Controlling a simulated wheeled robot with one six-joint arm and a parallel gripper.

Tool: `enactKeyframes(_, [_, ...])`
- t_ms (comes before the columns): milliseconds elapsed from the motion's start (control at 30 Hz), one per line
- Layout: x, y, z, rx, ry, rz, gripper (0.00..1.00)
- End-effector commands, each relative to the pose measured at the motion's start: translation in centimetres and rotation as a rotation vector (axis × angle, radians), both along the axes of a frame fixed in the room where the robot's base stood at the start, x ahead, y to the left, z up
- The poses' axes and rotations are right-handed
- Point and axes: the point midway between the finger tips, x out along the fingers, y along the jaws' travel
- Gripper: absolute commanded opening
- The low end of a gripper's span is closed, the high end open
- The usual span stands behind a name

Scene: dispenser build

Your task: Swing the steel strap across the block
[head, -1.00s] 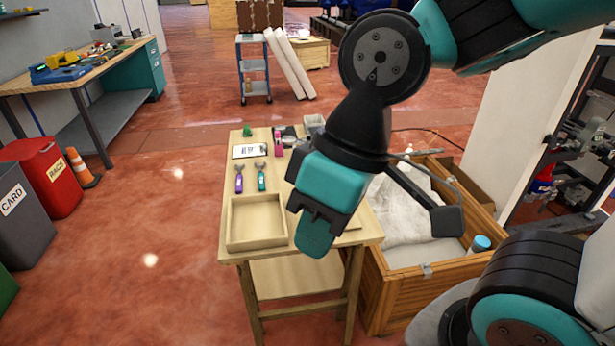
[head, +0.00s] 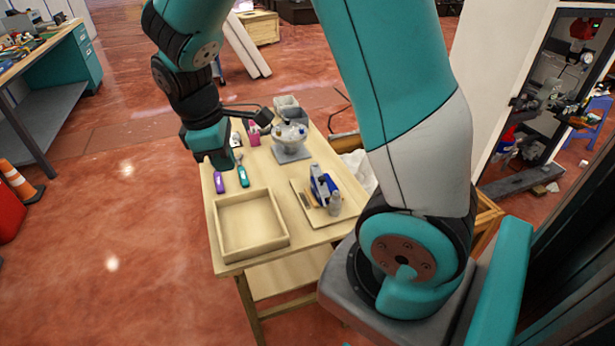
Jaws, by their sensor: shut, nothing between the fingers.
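My gripper (head: 218,163) points down over the far left part of the wooden table (head: 308,236). It is shut and empty, above the tools with purple and teal handles. No steel strap can be made out at this size. A grey block-like base (head: 292,154) with a pale rounded piece (head: 291,134) on it stands on the table, to the right of my gripper and apart from it. I cannot tell whether this is the task's block. A blue and white device (head: 321,184) stands on a flat board farther right.
An empty shallow wooden tray (head: 284,238) lies at the table's front left. A purple-handled tool (head: 219,182) and a teal-handled tool (head: 243,177) lie behind it. A pink cup (head: 253,136) and grey bins (head: 287,106) stand farther back. My arm hides part of the crate at right.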

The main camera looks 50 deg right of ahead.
Motion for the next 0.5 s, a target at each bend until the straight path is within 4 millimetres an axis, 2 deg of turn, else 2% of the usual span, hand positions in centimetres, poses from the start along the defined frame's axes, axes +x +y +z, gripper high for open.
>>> enactKeyframes(33, [1.3, -2.6, -2.4, -0.071, 0.054, 0.024, 0.0])
enactKeyframes(100, [2.4, -6.0, -4.7, -0.162, 0.125, 0.071, 0.0])
enactKeyframes(200, [3.0, -10.0, -7.3, -0.262, 0.231, 0.129, 0.0])
enactKeyframes(333, [3.0, -13.3, -9.3, -0.337, 0.337, 0.178, 0.0])
enactKeyframes(500, [2.7, -15.0, -10.4, -0.37, 0.393, 0.205, 0.0])
